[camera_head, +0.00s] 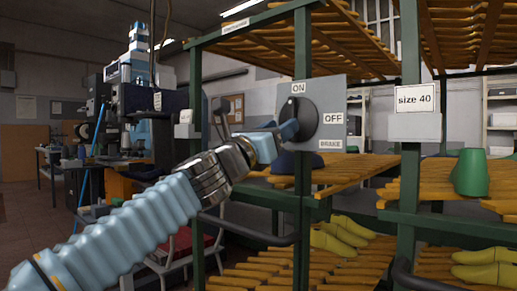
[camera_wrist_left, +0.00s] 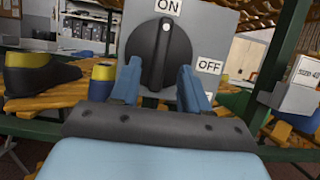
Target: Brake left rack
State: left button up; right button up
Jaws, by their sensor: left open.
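The brake panel (camera_head: 335,90) is a grey plate on the green post of the left rack, labelled ON at top, OFF at right and BRAKE below. Its black round knob (camera_head: 310,120) has a raised grip bar. In the left wrist view the knob (camera_wrist_left: 150,55) has its bar about upright, with a small light mark near the top towards ON. My left gripper (camera_head: 287,130) is at the panel, in front of the knob. In the left wrist view its blue fingers (camera_wrist_left: 159,72) stand apart on either side of the bar; contact cannot be told. My right gripper is out of view.
The green rack (camera_head: 302,180) has wooden slat shelves with yellow shoe lasts (camera_head: 340,240). A size 40 sign (camera_head: 416,98) is on the post to the right. A green cone-shaped object (camera_head: 470,172) stands on a shelf. A dark handle bar runs below my left arm.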

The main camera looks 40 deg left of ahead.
pick_arm(q)
jog(key=v, duration=0.9)
jog(key=shift+s+b, duration=0.25)
jog(key=shift+b, duration=0.05)
jog(key=shift+f, duration=0.15)
